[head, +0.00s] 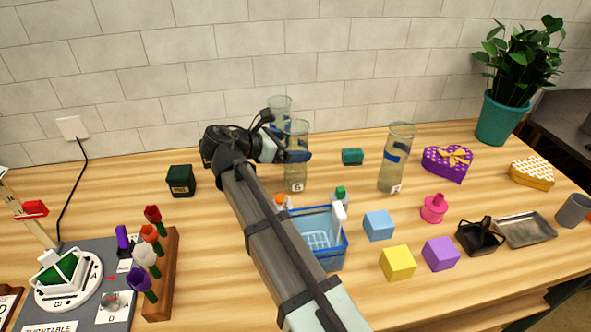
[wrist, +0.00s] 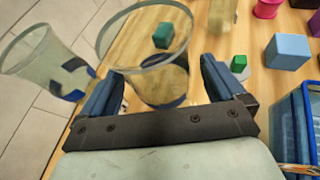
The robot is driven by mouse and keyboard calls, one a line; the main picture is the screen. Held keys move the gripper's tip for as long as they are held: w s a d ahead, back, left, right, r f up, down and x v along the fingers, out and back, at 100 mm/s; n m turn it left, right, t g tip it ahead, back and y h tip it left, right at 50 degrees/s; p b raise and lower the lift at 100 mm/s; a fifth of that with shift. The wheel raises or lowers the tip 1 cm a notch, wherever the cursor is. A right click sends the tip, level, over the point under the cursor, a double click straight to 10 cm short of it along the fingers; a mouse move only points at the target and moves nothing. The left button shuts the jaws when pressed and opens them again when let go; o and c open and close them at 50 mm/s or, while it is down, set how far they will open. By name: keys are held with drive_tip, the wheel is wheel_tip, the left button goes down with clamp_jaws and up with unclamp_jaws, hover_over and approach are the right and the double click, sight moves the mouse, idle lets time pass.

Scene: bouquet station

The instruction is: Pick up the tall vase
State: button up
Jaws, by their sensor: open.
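Three clear glass vases with blue bands stand on the table. The middle vase (head: 296,178), with a numbered label, is at my gripper (head: 288,143). In the wrist view this vase (wrist: 146,40) stands between the two spread fingers of my gripper (wrist: 160,80), which is open. I cannot tell whether either finger touches the glass. A second vase (head: 279,103) is behind it, partly hidden by the gripper and the middle vase; it shows at the left of the wrist view (wrist: 35,55). The third vase (head: 395,170) stands apart to the right. Which is tallest is unclear.
A blue basket (head: 335,262) stands in front, partly behind my arm. A teal block (head: 352,156) lies between the middle and right vases. A dark green box (head: 181,181) is left of the gripper. Coloured cubes (head: 398,262) and a purple heart box (head: 446,164) are to the right.

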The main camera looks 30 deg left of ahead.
drive_tip(key=shift+x, duration=0.85)
drive_tip(key=shift+c, duration=0.4)
clamp_jaws()
